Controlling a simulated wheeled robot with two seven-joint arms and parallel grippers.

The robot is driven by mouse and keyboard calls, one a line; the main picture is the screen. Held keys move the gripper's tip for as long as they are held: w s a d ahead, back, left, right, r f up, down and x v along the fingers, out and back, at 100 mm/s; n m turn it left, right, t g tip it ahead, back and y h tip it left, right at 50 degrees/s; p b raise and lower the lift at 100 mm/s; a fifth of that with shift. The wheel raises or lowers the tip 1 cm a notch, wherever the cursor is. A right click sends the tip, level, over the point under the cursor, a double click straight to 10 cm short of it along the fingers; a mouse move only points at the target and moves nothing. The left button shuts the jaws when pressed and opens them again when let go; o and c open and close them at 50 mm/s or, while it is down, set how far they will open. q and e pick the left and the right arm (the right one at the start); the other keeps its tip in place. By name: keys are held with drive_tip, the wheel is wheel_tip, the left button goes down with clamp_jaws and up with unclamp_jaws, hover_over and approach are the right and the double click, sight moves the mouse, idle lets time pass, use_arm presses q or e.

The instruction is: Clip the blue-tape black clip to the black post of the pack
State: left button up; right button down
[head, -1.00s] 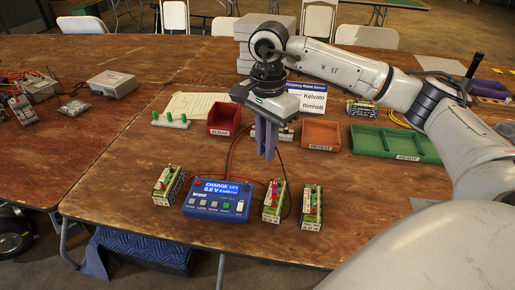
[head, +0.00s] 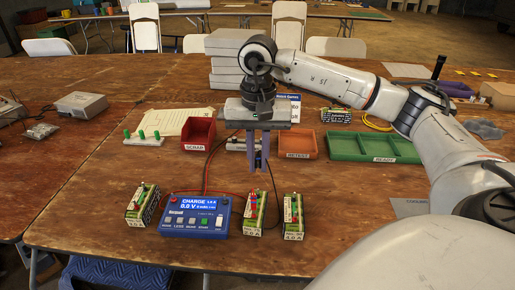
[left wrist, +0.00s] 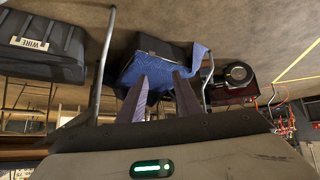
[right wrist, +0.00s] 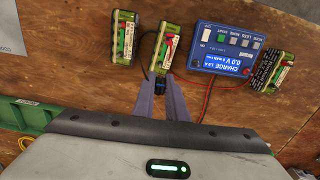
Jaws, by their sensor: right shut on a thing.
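My right gripper (head: 259,168) points down above and behind the middle pack (head: 254,212). It is shut on a small black clip (right wrist: 159,87) with a hint of blue, seen between its fingertips in the right wrist view. The clip is apart from the middle pack, just off its end in that view. The pack's top shows red and green parts; its black post is too small to make out. The blue charger (head: 195,217) stands left of that pack. My left gripper (left wrist: 161,82) shows only in the left wrist view, open and empty.
Other packs stand left of the charger (head: 142,204) and right of the middle pack (head: 292,216). Red and black wires run behind the charger. A red bin (head: 198,132), an orange tray (head: 297,142) and a green tray (head: 375,146) stand farther back.

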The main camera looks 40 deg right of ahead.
idle(0.3)
